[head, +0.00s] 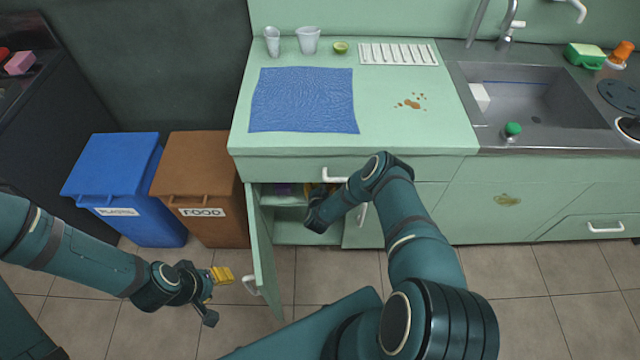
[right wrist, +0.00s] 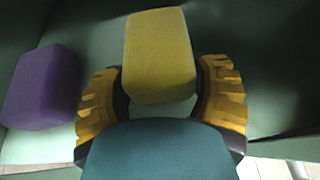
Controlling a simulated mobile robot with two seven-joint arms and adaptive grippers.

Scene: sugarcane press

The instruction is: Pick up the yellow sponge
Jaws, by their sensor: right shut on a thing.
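The yellow sponge (right wrist: 160,50) shows in the right wrist view as an upright yellow block. My right gripper (right wrist: 158,75) has a ridged yellow finger on each side of its lower part and is shut on it. In the head view my right arm reaches into the open lower cabinet (head: 290,230), and the sponge is hard to make out there. A purple sponge (right wrist: 42,87) stands to the left of the yellow one, apart from it. My left gripper (head: 216,294) is empty and open over the floor, left of the cabinet door.
The cabinet door (head: 263,255) stands open towards me, left of my right forearm. Blue (head: 115,180) and brown (head: 195,165) bins stand left of it. The counter above holds a blue cloth (head: 303,100), cups, a dish rack (head: 398,54) and brown stains. A sink (head: 535,95) is at the right.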

